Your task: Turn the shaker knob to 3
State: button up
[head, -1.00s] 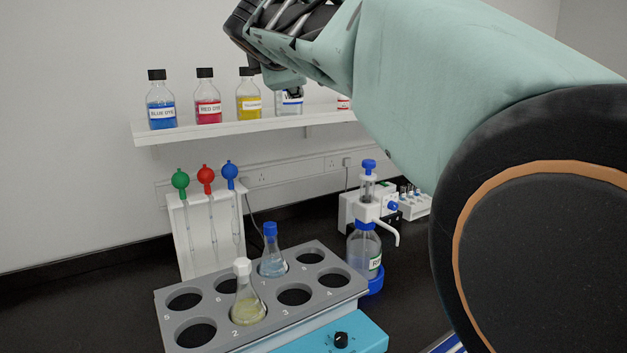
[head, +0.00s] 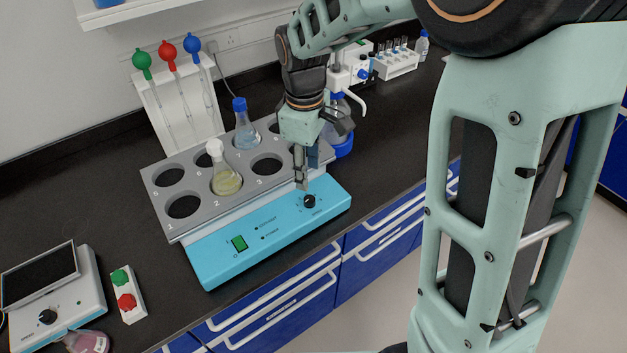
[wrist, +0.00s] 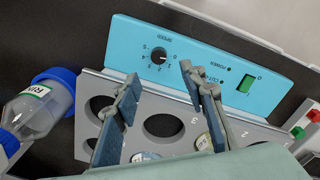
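The shaker has a light blue front panel (head: 225,257) and a grey rack top (head: 160,214) with numbered holes. Its black speed knob (head: 309,201) is at the right end of the panel in the head view. In the wrist view the knob (wrist: 158,57) sits inside a small dial of numbers. I cannot tell which number its pointer marks. My gripper (head: 302,186) points down, just above and slightly behind the knob. In the wrist view my gripper (wrist: 160,71) is open and empty, its fingers apart on either side of the line to the knob.
Two flasks, one yellow with a white cap (head: 226,180) and one with a blue cap (head: 245,132), stand in the rack. A green power switch (head: 239,243) is on the panel. The bench front edge is close.

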aim_at(309, 199)
jog(key=f, duration=0.9)
jog(key=shift+w+f, duration=0.3)
jog(key=shift+f, duration=0.1)
grip_shut()
